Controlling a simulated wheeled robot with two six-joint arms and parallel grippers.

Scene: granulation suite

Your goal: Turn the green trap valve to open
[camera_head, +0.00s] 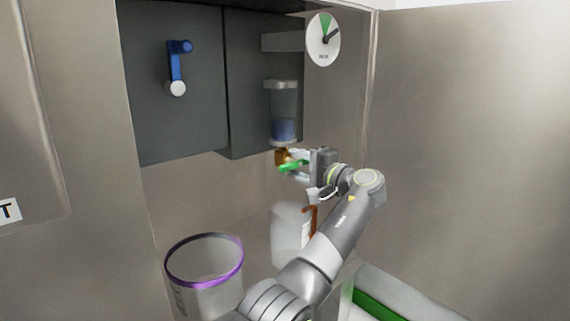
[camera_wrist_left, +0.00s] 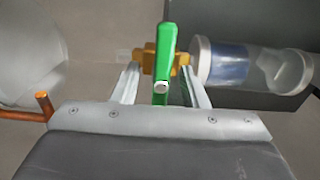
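The green trap valve handle (camera_head: 292,166) sticks out from an orange-brass valve body (camera_head: 282,155), just below a clear cylinder holding blue material (camera_head: 284,110). My left gripper (camera_head: 290,163) is at the handle. In the left wrist view, the green handle (camera_wrist_left: 164,60) runs lengthwise between the fingers of my left gripper (camera_wrist_left: 162,80), with a gap on each side. The fingers are apart and not pressed on it. The brass valve body (camera_wrist_left: 181,60) lies at the fingertips, partly hidden behind the handle. The cylinder (camera_wrist_left: 255,65) lies to the right there. My right gripper is out of view.
A round dial (camera_head: 323,40) with a green sector is above right. A blue lever (camera_head: 176,65) is on the dark panel (camera_head: 150,110). Below stand a purple-rimmed clear drum (camera_head: 205,284) and a pale container (camera_head: 288,238) with an orange-brown bar near it. A wall bounds the right.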

